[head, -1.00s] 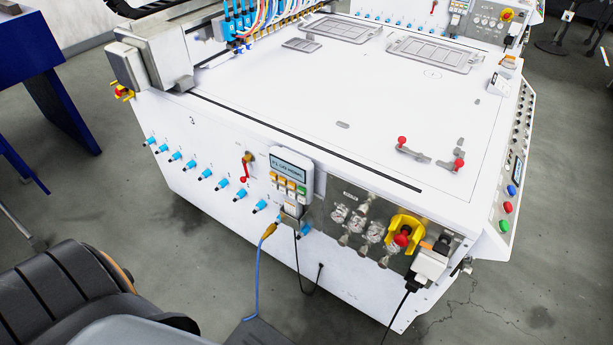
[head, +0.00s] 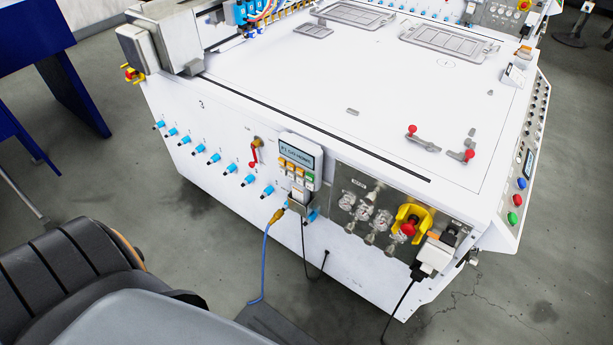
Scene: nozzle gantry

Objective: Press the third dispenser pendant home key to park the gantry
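A dispenser pendant (head: 299,160) hangs on the front side of the white gantry machine (head: 215,125). It has a small display (head: 296,149) at the top, with lettering too small to read surely. Below the display are several yellow-orange keys and a green key (head: 309,177) at the right. White keys sit under them, too small to tell apart. A dark cable runs down from the pendant. The gantry's metal end block (head: 143,47) stands at the machine's far left corner. Neither of my grippers is in view.
A red-handled valve (head: 254,152) and several blue fittings (head: 214,158) line the front left of the pendant. Right of it are gauges and a red knob on a yellow guard (head: 409,226). A blue cable (head: 265,255) hangs to the floor. Blue table (head: 70,85) at left.

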